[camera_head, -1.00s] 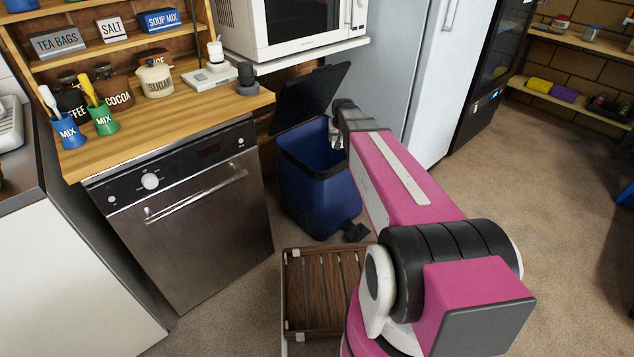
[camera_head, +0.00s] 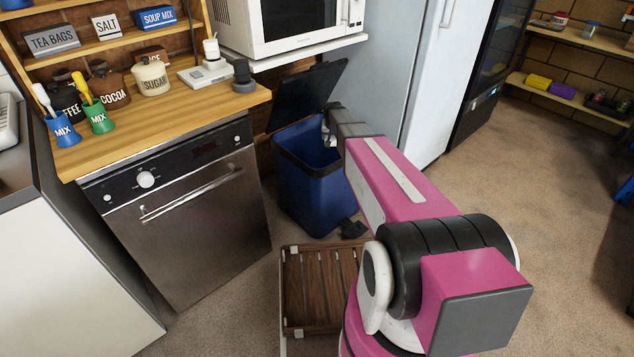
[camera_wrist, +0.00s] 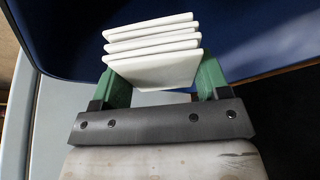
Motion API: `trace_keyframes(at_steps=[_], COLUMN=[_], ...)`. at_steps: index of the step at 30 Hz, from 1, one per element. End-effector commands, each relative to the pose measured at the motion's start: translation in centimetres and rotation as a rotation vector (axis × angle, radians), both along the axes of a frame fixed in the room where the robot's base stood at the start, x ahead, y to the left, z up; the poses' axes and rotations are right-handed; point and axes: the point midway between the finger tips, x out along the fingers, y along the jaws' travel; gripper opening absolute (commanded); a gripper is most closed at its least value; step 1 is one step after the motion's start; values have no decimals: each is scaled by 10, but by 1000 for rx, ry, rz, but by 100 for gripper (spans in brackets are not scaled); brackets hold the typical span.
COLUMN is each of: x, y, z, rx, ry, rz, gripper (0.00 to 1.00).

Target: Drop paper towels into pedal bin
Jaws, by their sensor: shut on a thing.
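The blue pedal bin (camera_head: 312,196) stands on the floor right of the dishwasher, its dark lid (camera_head: 312,96) raised at the back. My gripper (camera_wrist: 158,76) is shut on a stack of folded white paper towels (camera_wrist: 152,62), held between its green fingers in the wrist view. The bin's blue wall (camera_wrist: 265,35) shows beyond the towels there. In the head view my arm reaches to the bin's mouth. The fingers and most of the stack are hidden there behind my wrist; a small pale patch shows at the opening.
A dishwasher (camera_head: 180,215) under a wooden counter (camera_head: 165,125) stands left of the bin. A microwave shelf (camera_head: 300,55) overhangs behind. A fridge (camera_head: 440,80) stands at the right. A slatted wooden rack (camera_head: 312,290) lies in front of the bin. The floor at right is clear.

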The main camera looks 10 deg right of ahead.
Motion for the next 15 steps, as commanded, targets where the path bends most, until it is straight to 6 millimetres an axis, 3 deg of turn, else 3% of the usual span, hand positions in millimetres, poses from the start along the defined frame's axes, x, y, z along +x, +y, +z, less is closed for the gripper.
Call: trace_keyframes(at_steps=[6, 13, 14, 15], x=[0, 0, 0, 0], y=[0, 0, 0, 0], z=[-15, -16, -16, -16], rx=[0, 0, 0, 0], ry=[0, -1, -1, -1], rz=[0, 0, 0, 0], gripper=[47, 47, 72, 85])
